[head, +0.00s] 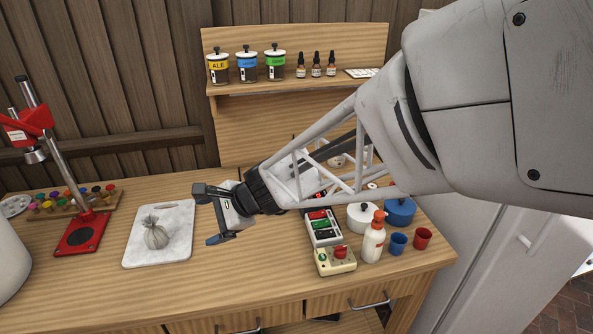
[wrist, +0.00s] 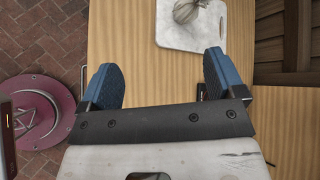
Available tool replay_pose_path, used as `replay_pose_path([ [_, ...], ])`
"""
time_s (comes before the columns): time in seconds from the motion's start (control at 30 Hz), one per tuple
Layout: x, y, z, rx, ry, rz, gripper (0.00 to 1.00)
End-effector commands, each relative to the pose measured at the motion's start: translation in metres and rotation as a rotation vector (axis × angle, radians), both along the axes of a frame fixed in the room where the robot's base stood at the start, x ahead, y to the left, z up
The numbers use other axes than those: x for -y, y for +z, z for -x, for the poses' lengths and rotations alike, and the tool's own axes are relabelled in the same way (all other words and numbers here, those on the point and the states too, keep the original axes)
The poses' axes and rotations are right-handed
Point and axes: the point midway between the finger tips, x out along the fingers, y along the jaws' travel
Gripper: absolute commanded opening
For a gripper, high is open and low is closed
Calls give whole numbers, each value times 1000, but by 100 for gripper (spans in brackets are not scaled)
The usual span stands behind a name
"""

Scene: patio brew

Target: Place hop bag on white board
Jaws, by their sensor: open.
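The hop bag (head: 155,236) is a small pale grey sack with a tied neck. It rests on the white board (head: 178,218), a light rectangular slab on the wooden bench. In the wrist view the bag (wrist: 187,10) is cut by the top edge, on the board (wrist: 190,38). My gripper (head: 205,215) is to the right of the board, above the bench, apart from the bag. In the wrist view its blue-padded fingers (wrist: 160,75) are spread wide with nothing between them.
A red bottle-capper stand (head: 82,232) and a rack of coloured caps (head: 75,200) stand left of the board. Right of my gripper are control boxes (head: 325,228), a white pump bottle (head: 374,238) and cups (head: 422,238). The bench front is clear.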

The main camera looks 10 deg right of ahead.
Motion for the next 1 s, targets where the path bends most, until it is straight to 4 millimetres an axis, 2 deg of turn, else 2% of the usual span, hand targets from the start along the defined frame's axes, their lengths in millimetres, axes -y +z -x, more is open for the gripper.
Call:
replay_pose_path([
  [0.1,26,15,23,92,108,111,88],
  [0.4,96,40,83,287,392,420,88],
  [0.8,198,59,160,432,756,868,88],
  [1.0,234,66,185,445,883,1029,88],
])
